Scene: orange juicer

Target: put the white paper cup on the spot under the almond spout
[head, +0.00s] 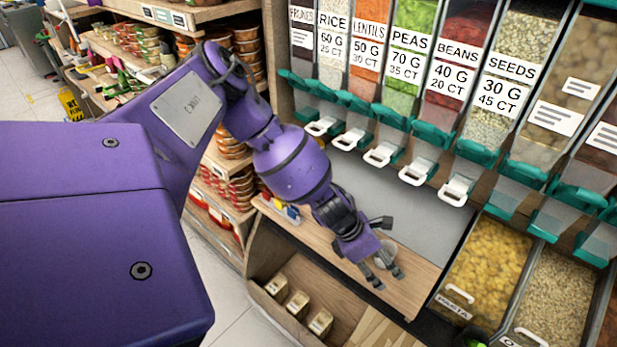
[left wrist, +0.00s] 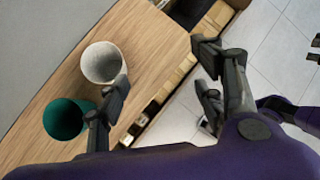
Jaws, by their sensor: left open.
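The white paper cup (left wrist: 102,62) stands on the wooden counter in the left wrist view. In the head view it shows as a pale shape (head: 386,256) partly hidden by my left gripper (head: 388,278). My left gripper is open and empty, its fingers angled down over the counter. In the left wrist view one finger tip lies close to the cup's right side; contact cannot be told. A dark green cup (left wrist: 63,120) stands beside the white one. No almond label is readable; two right-hand dispensers have labels too small to read. Dark parts at the wrist view's right edge may be my right gripper.
A row of dispensers with teal spouts and white handles (head: 415,172) hangs above the grey counter part (head: 375,195). Open bins, one with pasta (head: 487,258), lie at right. Small boxes (head: 298,303) sit on a lower shelf. Stocked shelves stand behind.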

